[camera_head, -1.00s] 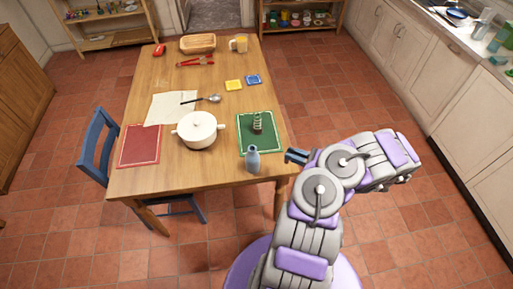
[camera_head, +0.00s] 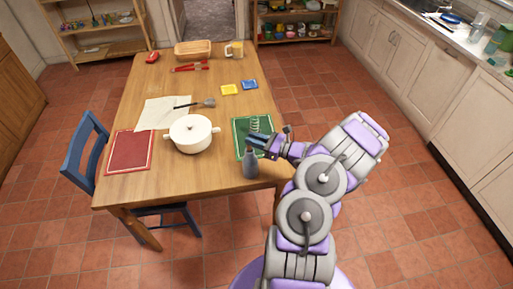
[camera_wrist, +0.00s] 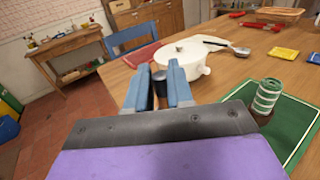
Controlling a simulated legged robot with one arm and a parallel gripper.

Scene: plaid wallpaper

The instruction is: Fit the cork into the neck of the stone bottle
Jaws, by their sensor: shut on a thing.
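The stone bottle (camera_head: 251,165) is grey and stands upright at the table's front right edge, just below the green mat. My gripper (camera_head: 252,146) is at the height of its neck, close to it; I cannot tell whether they touch. In the wrist view the blue fingers of my gripper (camera_wrist: 159,80) are nearly together. A small dark shape (camera_wrist: 158,76) shows between the fingertips, and I cannot tell if it is cork or bottle. The cork is not clearly visible; the fingers hide what they hold. The bottle's mouth is mostly hidden by my gripper.
A ringed green-and-white object (camera_wrist: 267,96) stands on the green mat (camera_wrist: 300,118) beside my gripper. A white pot (camera_head: 191,134) stands to the left. A red mat (camera_head: 130,152) and blue chair (camera_head: 88,146) are further left. Bare wood (camera_head: 205,170) lies left of the bottle.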

